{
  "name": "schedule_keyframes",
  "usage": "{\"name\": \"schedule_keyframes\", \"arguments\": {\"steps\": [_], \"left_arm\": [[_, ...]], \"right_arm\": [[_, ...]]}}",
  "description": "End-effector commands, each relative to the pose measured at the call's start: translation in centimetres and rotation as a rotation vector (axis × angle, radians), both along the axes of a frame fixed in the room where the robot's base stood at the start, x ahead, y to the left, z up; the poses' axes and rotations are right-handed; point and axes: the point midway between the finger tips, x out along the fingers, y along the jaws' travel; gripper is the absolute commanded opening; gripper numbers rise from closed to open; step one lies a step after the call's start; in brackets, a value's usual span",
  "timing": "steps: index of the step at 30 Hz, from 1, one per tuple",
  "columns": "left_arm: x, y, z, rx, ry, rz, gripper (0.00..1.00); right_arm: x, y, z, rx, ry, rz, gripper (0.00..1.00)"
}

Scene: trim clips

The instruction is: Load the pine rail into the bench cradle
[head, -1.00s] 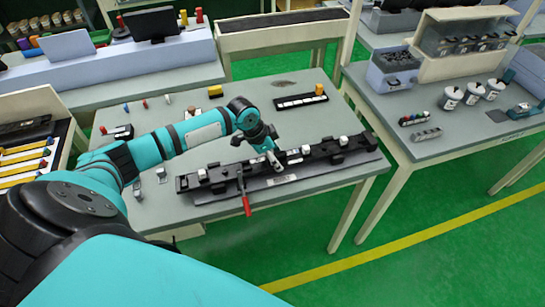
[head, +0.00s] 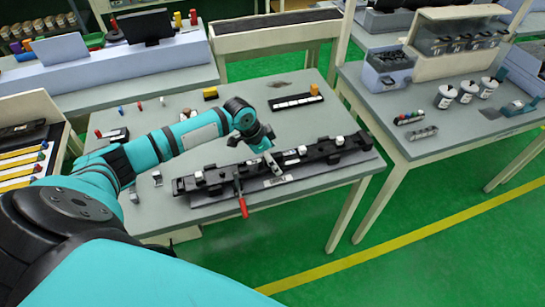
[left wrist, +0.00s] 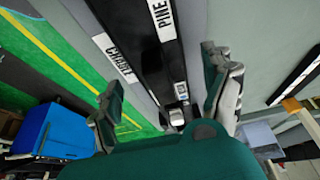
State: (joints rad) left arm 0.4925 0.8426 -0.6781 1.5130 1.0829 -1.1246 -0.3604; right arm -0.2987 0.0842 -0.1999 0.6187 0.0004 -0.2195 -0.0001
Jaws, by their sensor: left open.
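A long black bar bearing a PINE label (left wrist: 162,18) lies along the bench cradle, whose label plate (left wrist: 117,55) shows beside it in the left wrist view. In the head view the black cradle assembly (head: 215,179) lies along the front of the table, with white blocks on top and a red-handled lever (head: 242,207) at its front. I cannot tell whether the bar is fully seated. My left gripper (head: 273,162) is low over the middle of the assembly. In the left wrist view its fingers (left wrist: 165,97) are apart, one on each side of the bar, with no clear contact. My right gripper is not in view.
A black strip with white labels (head: 290,102) and a yellow-orange block (head: 314,89) lies behind on the table. Small coloured pieces and metal clips lie at the left. A second table (head: 440,150) with cups and bins stands to the right. The middle back is mostly clear.

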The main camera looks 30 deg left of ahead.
Motion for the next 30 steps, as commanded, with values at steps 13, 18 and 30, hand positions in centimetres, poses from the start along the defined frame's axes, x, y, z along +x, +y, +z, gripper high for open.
{"name": "schedule_keyframes", "arguments": {"steps": [13,18,30], "left_arm": [[-2.4,2.1,8.0,0.003,-0.005,-0.002,0.82],[-3.0,2.7,10.1,0.001,-0.004,0.000,0.82],[-3.2,2.8,10.8,-0.001,-0.003,-0.001,0.82]], "right_arm": [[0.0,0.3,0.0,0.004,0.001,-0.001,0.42],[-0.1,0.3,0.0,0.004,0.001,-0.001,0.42],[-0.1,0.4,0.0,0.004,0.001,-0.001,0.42]]}}
